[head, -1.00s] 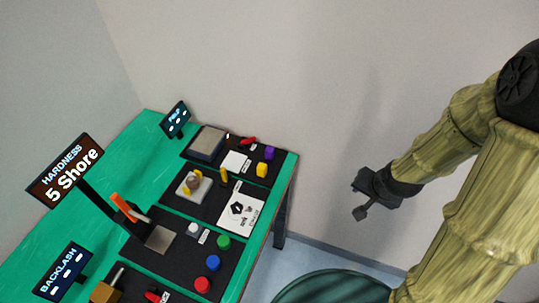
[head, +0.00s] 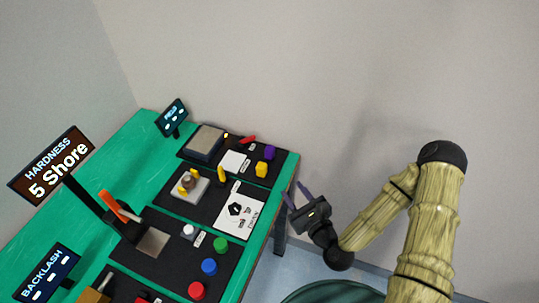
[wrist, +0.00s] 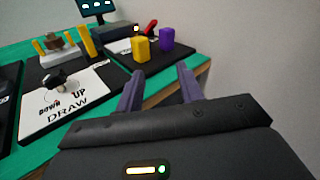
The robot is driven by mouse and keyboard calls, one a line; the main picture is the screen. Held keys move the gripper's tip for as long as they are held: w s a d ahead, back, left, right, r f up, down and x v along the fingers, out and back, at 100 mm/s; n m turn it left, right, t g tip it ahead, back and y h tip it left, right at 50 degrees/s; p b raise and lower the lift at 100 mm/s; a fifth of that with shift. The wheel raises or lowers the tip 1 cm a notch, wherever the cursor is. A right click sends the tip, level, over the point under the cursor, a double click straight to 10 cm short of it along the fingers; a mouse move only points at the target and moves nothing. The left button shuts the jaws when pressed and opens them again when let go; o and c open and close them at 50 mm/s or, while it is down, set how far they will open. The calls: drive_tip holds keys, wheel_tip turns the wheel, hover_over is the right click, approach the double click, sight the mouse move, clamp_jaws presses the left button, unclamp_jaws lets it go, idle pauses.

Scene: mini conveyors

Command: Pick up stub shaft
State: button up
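No label marks the stub shaft, and I cannot tell for sure which piece it is. A slim yellow upright piece (head: 222,174) stands beside a white-based fixture (head: 203,189) with yellow posts and a brown round part. The yellow piece also shows in the wrist view (wrist: 86,40). A yellow block (head: 262,169) and a purple block (head: 269,153) stand near the table's right edge. They also show in the wrist view, yellow (wrist: 141,48) and purple (wrist: 166,38). My gripper (head: 296,192) is open and empty by the right edge, its purple fingers (wrist: 160,75) apart and pointing toward the blocks.
The green table (head: 135,145) carries black mats. A white card reading DRAW (wrist: 65,101) with a black knob lies near the edge. Red, blue and green buttons (head: 209,266), a HARDNESS display (head: 55,165) and a BACKLASH display (head: 48,274) stand at the front and left.

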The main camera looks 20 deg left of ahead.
sight(272, 151)
drive_tip(key=m, duration=0.1)
drive_tip(key=m+t, duration=0.1)
drive_tip(key=m, duration=0.1)
drive_tip(key=shift+d+r+t+h, duration=0.2)
drive_tip(key=shift+t+h, duration=0.1)
drive_tip(key=b+x, duration=0.1)
drive_tip(key=b, duration=0.1)
drive_tip(key=b+x, duration=0.2)
drive_tip(key=b, duration=0.1)
drive_tip(key=b+x, duration=0.2)
drive_tip(key=shift+w+d+f+b, duration=0.1)
drive_tip(key=shift+w+f+b, duration=0.05)
drive_tip(key=shift+f+b, duration=0.15)
drive_tip(key=b, duration=0.4)
drive_tip(key=shift+w+a, duration=0.15)
drive_tip(key=shift+a, duration=0.25)
drive_tip(key=x, duration=0.1)
drive_tip(key=b+x, duration=0.1)
drive_tip(key=x, duration=0.1)
drive_tip(key=b+x, duration=0.1)
drive_tip(key=x, duration=0.1)
drive_tip(key=shift+w+a+r, duration=0.1)
drive_tip(key=shift+a+r, duration=0.05)
drive_tip(key=shift+r, duration=0.15)
drive_tip(key=shift+w+a, duration=0.1)
drive_tip(key=shift+w, duration=0.05)
